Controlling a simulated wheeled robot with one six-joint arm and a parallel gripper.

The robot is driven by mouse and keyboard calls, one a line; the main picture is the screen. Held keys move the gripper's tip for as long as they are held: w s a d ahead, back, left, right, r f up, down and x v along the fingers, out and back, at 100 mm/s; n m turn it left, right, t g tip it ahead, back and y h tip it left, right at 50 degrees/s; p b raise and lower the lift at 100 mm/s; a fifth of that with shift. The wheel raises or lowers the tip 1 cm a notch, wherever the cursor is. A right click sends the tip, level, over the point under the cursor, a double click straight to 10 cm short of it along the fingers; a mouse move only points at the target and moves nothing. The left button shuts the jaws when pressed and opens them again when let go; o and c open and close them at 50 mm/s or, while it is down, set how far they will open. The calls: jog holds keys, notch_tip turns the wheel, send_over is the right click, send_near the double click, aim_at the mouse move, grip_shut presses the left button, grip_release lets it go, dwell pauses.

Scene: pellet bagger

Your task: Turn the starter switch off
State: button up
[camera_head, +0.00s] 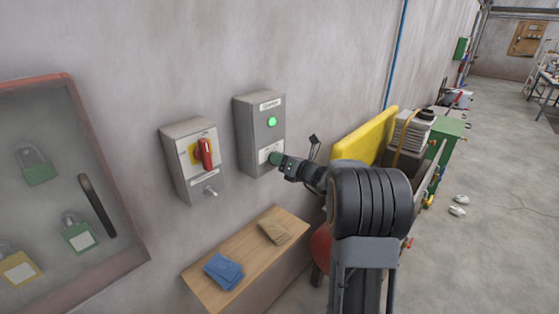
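The starter box (247,140) is a grey box on the wall with a label at its top. Its round green lamp (272,122) is lit. A pale plate (265,152) sits low on its front. My gripper (282,160) reaches from the right to this lower part, at or very near the front face. A dark green round piece shows at its tip; I cannot tell whether it is the switch or part of my gripper. The switch's position is hidden or too small to read. Whether my fingers are open or shut does not show.
Left of the starter is a grey box with a red handle on yellow (206,153). A red-framed cabinet (140,262) holds padlocks. Below is a wooden shelf (205,281) with blue and brown packets. Yellow and green equipment stands along the wall at right; open floor (500,180) lies beyond.

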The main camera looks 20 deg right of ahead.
grip_shut()
jog(key=shift+f+n+b, duration=0.15)
jog(key=shift+n+b, duration=0.15)
jog(key=shift+b, duration=0.2)
jog(key=n+b, duration=1.1)
jog(key=b, duration=0.5)
jog(key=shift+a, duration=0.15)
jog(key=shift+n+b, duration=0.35)
jog(key=shift+n, duration=0.05)
jog(key=shift+o, duration=1.2)
grip_release()
jog(key=shift+s, duration=0.1)
